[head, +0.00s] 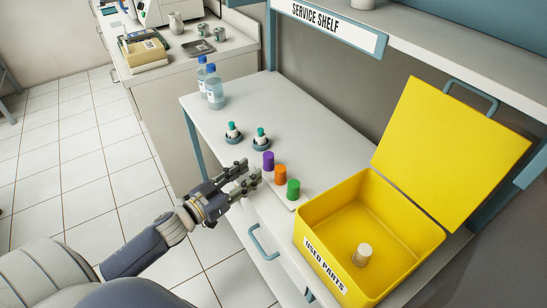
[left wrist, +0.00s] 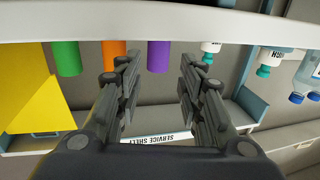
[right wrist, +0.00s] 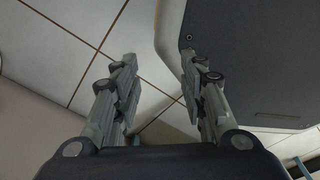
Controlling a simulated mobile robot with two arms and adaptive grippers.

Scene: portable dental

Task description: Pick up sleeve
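Three coloured cylinders that look like sleeves stand in a row on a small white plate near the table's front edge: purple sleeve (head: 268,161), orange sleeve (head: 280,174) and green sleeve (head: 293,189). My left gripper (head: 251,179) is open and empty at the table edge, just in front of the row. In the left wrist view, upside down, the purple sleeve (left wrist: 158,57) shows between the open fingers, beyond the tips. The orange sleeve (left wrist: 114,52) and green sleeve (left wrist: 67,58) are to its left. My right gripper (right wrist: 159,60) is open and empty above the floor.
An open yellow bin (head: 420,250) marked "USED PARTS" holds a beige cylinder (head: 362,255). Two small teal-capped bottles (head: 260,138) stand in dark rings behind the row. Clear blue-capped bottles (head: 214,88) stand at the far end. The table's middle is clear. A shelf overhangs the back.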

